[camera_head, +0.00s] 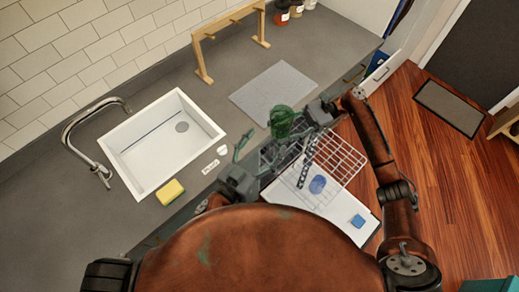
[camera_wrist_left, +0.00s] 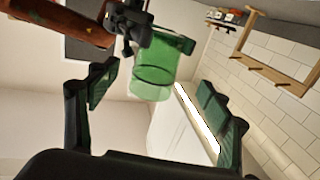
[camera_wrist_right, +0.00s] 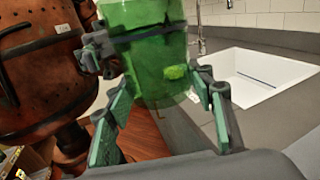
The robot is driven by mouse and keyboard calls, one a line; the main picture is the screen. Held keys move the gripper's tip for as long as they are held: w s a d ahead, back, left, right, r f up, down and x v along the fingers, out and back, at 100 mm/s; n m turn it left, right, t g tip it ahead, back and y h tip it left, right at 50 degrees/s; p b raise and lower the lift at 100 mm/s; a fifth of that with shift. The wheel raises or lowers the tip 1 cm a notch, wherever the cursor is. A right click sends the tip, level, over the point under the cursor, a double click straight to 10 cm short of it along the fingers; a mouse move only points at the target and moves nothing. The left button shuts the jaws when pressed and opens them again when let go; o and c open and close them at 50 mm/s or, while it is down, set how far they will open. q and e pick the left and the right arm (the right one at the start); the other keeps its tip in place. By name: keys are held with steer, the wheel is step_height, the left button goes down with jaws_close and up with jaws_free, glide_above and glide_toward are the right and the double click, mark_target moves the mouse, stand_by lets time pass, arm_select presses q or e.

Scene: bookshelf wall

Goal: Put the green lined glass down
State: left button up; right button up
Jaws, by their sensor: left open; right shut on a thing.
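The green lined glass (camera_head: 282,121) is see-through green with a dark ring line, seen in the left wrist view (camera_wrist_left: 153,76). It fills the upper middle of the right wrist view (camera_wrist_right: 152,55). My right gripper (camera_head: 303,117) is shut on it and holds it near the counter's front edge, by the grey mat (camera_head: 275,92). Its fingers partly show below the glass in the right wrist view. My left gripper (camera_head: 250,152) is open and empty, to the left of and nearer than the glass; its two fingers stand wide apart in the left wrist view (camera_wrist_left: 155,100).
A white sink (camera_head: 135,150) with a faucet (camera_head: 75,125) and a yellow-green sponge (camera_head: 170,192) lie left. A wire rack (camera_head: 345,158) stands in an open drawer below my arms, with blue items (camera_head: 317,184). A wooden stand (camera_head: 204,62) is behind. The grey mat is bare.

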mark_target(285, 117)
arm_select(q)
steer(key=x, duration=0.8)
steer(key=shift+w+d, duration=0.2)
steer(key=shift+w, duration=0.1)
steer(key=shift+w+a, duration=0.1)
steer(key=shift+a, duration=0.05)
steer(key=c, duration=1.4)
steer(key=shift+c, duration=0.7)
arm_select(e)
steer(key=o, duration=1.2)
